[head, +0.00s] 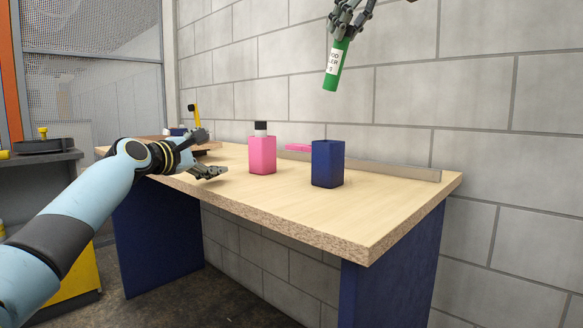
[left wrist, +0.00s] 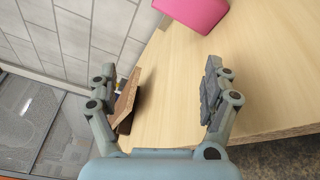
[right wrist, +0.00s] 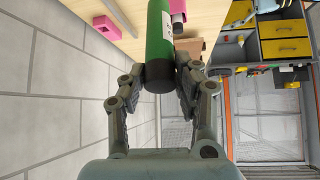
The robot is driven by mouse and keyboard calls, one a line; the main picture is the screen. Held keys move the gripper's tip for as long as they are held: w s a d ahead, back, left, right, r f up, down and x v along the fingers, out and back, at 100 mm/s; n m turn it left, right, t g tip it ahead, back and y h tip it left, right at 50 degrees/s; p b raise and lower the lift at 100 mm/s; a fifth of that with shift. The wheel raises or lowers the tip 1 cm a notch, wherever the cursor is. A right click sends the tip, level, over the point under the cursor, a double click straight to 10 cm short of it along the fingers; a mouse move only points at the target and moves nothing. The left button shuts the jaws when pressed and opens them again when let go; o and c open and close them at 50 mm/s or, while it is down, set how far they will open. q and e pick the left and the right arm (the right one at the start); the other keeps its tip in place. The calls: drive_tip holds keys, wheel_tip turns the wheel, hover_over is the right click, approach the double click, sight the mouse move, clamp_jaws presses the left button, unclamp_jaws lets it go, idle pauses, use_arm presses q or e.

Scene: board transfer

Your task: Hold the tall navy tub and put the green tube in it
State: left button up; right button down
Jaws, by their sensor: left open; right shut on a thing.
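The tall navy tub (head: 327,164) stands upright on the table, right of the pink tub, with no gripper touching it. The green tube (head: 335,68) has a white label and hangs slightly tilted, high above the navy tub. My right gripper (head: 347,30) is shut on the tube's upper end; the right wrist view also shows the tube (right wrist: 158,40) between the fingers (right wrist: 160,82). My left gripper (head: 210,154) is open and empty over the table's front edge, left of the pink tub. The left wrist view shows its fingers (left wrist: 160,85) spread apart.
A pink tub (head: 262,156) with a black-and-white object (head: 260,129) in its top stands between my left gripper and the navy tub. A small pink piece (head: 298,147) lies behind. A brown wooden item (left wrist: 126,100) is beyond my left gripper. The table's right front (head: 340,220) is clear.

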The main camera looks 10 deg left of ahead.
sight(320, 161)
use_arm(q)
drive_tip(key=s+d+n+h, duration=0.1)
drive_tip(key=d, duration=0.2)
drive_tip(key=s+d+f+n+h, duration=0.1)
drive_tip(key=d, duration=0.3)
drive_tip(key=s+d+n, duration=0.1)
drive_tip(key=d, duration=0.2)
drive_tip(key=shift+s+d+f+n+g+h, duration=0.2)
drive_tip(key=shift+d+f+n+g+h, duration=0.1)
drive_tip(key=shift+d+n+g+h, duration=0.1)
drive_tip(key=s+d+n+h, duration=0.1)
drive_tip(key=d, duration=0.2)
drive_tip(key=s+d+n+h, duration=0.1)
drive_tip(key=s+d+n, duration=0.1)
drive_tip(key=d, duration=0.1)
drive_tip(key=s+d+n+g, duration=0.1)
drive_tip(key=s+d+n, duration=0.1)
drive_tip(key=d, duration=0.1)
drive_tip(key=shift+s+d+r+h, duration=0.15)
drive_tip(key=shift+s+d+h, duration=0.1)
drive_tip(key=shift+d+h, duration=0.15)
drive_tip(key=shift+d, duration=0.2)
drive_tip(key=x, duration=1.1)
drive_tip(key=shift+w+d, duration=0.25)
drive_tip(key=shift+d, duration=0.05)
drive_tip(key=c, duration=1.2)
